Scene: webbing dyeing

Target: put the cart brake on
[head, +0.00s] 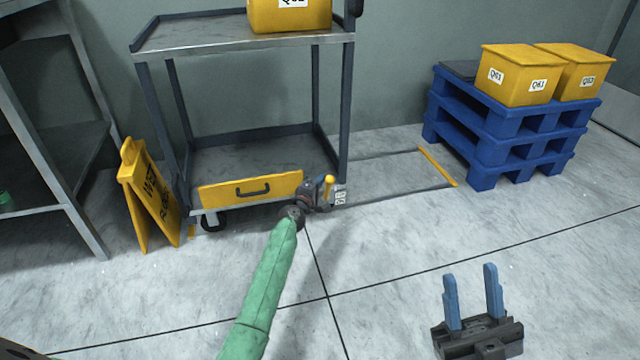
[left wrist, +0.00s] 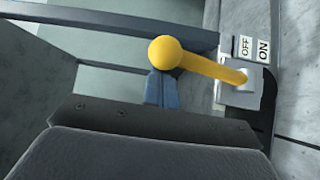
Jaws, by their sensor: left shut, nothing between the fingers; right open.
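The cart (head: 240,42) is a grey metal trolley with a yellow drawer front (head: 250,188) at its base. Its brake lever (head: 328,182) is yellow with a ball knob, at the cart's lower right corner. In the left wrist view the lever (left wrist: 205,66) runs left from its pivot, towards the OFF label's (left wrist: 245,47) side, away from the ON label (left wrist: 264,50). My left gripper (head: 320,184) is shut and empty, right at the lever; its blue fingers (left wrist: 161,90) show just below the knob. I cannot tell whether they touch. My right gripper (head: 471,278) is open and empty, over the floor.
A yellow wet-floor sign (head: 150,195) stands left of the cart. A yellow bin (head: 290,15) is on the cart's top. Blue pallets (head: 505,130) with yellow bins (head: 520,75) stand at the back right.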

